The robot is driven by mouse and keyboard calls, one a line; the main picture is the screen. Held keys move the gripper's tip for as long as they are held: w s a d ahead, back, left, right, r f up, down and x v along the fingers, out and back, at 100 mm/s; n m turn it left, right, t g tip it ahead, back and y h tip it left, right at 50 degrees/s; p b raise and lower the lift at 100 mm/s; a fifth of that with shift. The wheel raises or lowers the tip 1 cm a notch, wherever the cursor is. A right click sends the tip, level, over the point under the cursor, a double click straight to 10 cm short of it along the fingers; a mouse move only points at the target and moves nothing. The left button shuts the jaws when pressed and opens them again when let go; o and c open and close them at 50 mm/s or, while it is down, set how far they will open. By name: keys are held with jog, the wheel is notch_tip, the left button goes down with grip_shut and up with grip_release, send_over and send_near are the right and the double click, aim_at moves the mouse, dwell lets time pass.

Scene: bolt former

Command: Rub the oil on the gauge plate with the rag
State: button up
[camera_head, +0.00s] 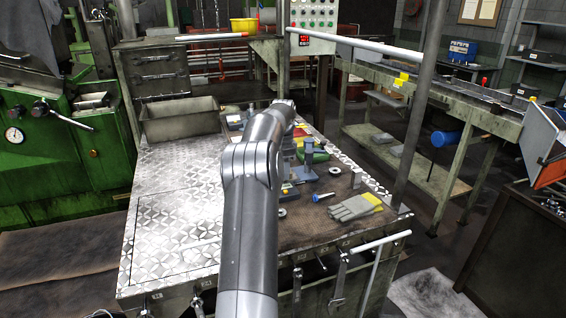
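My arm reaches up from the bottom middle over the workbench (178,215) and bends down near its far side. My gripper is hidden behind my own arm links, so I cannot see its fingers or what they hold. I cannot make out the gauge plate, the oil or the rag for certain. A blue-grey fixture (306,163) stands on the bench just right of my arm. Part of the bench around it is covered by a brown, stained surface (307,228).
A metal tray (180,122) sits at the back left. A grey post (420,110) rises at the right edge. The bench's left half is clear.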

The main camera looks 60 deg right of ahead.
jog(key=shift+w+d+f, duration=0.15)
jog(key=shift+f, duration=0.3)
jog(key=shift+w+d+f, duration=0.15)
jog(key=shift+w+d, duration=0.4)
jog(key=shift+d, duration=0.05)
jog(key=shift+c, duration=0.3)
jog(key=shift+w+d, duration=1.75)
jog(key=shift+w, duration=0.05)
jog(key=shift+s+a, duration=2.4)
jog(key=shift+a, duration=0.05)
jog(key=shift+s+a, duration=0.1)
jog(key=shift+s, duration=0.05)
jog(key=shift+r, duration=4.05)
